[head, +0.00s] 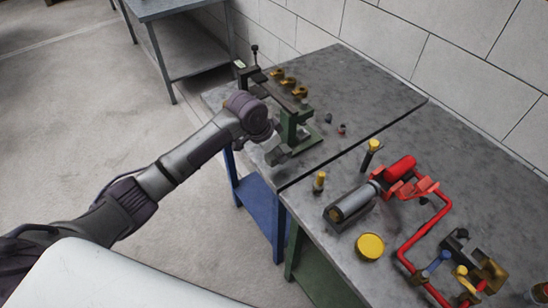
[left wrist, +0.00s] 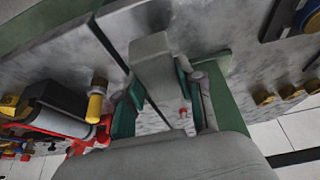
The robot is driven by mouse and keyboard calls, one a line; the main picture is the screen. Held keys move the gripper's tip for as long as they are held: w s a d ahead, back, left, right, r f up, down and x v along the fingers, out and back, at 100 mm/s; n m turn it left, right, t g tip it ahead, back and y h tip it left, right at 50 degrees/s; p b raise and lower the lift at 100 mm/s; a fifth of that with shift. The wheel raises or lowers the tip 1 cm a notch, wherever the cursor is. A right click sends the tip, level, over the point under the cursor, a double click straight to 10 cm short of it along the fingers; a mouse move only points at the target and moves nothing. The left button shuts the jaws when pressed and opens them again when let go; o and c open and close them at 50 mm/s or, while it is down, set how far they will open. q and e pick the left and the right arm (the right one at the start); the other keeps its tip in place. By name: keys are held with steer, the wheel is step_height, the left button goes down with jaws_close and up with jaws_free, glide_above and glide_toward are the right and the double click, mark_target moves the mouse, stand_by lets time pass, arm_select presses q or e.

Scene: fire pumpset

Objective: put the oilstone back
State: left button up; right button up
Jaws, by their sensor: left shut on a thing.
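My left gripper (head: 272,143) reaches over the left table's near edge, beside a green metal stand (head: 290,128). In the left wrist view its teal finger pads stand on both sides of a plain grey block (left wrist: 154,68), which looks like the oilstone. The gripper is shut on this block. The block hangs over or near the table edge; whether it touches the tabletop I cannot tell. In the head view the block is hard to tell apart from the fingers. No separate holder for the stone can be made out. My right gripper is not in view.
The left grey table (head: 350,82) carries a dark rail with several brass fittings (head: 289,82) beside the stand. The right table holds a grey cylinder (head: 352,203), a red pipe frame (head: 412,243) and a yellow cap (head: 370,246). The left table's far part is clear.

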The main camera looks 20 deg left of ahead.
mark_target(274, 160)
arm_select(q)
steer(key=shift+w+a+f, duration=0.25)
steer(key=shift+a+f, duration=0.2)
steer(key=shift+f+p, duration=0.5)
steer(key=shift+f, duration=1.35)
steer(key=shift+f, duration=0.15)
steer(key=o, duration=1)
steer(key=b+v, duration=0.1)
steer(key=v, duration=1.1)
steer(key=shift+d, duration=0.1)
